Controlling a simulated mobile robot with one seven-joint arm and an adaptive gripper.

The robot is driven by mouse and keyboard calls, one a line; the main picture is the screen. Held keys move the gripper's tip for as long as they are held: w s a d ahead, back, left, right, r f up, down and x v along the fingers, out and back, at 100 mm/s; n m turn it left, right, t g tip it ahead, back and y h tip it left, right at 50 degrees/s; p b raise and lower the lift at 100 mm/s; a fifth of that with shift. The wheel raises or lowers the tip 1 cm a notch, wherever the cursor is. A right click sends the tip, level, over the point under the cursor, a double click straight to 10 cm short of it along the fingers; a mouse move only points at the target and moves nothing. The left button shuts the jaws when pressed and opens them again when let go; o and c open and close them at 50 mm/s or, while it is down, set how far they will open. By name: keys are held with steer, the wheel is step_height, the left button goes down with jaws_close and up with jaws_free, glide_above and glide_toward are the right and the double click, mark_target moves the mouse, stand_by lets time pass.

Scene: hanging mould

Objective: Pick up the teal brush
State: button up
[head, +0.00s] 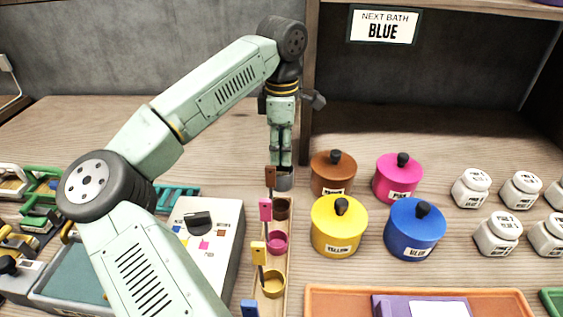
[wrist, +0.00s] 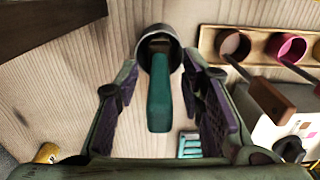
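The teal brush (wrist: 159,100) shows in the wrist view with its handle towards the camera and its far end inside a grey metal cup (wrist: 172,42). My gripper (wrist: 160,75) is open, with one finger on each side of the handle and a visible gap on both sides. In the head view my gripper (head: 281,152) points down over the grey cup (head: 285,181), at the far end of a row of cups. The teal brush cannot be made out there, hidden by my gripper.
Brushes with brown (head: 270,176), pink (head: 265,209) and yellow (head: 258,253) handles stand close by in a wooden rack (head: 258,308). Lidded pots, including a brown pot (head: 332,181), stand to the right. A dark shelf post (head: 308,100) rises just behind and right of my gripper.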

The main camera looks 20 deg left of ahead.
jaws_close()
stand_by(0.5)
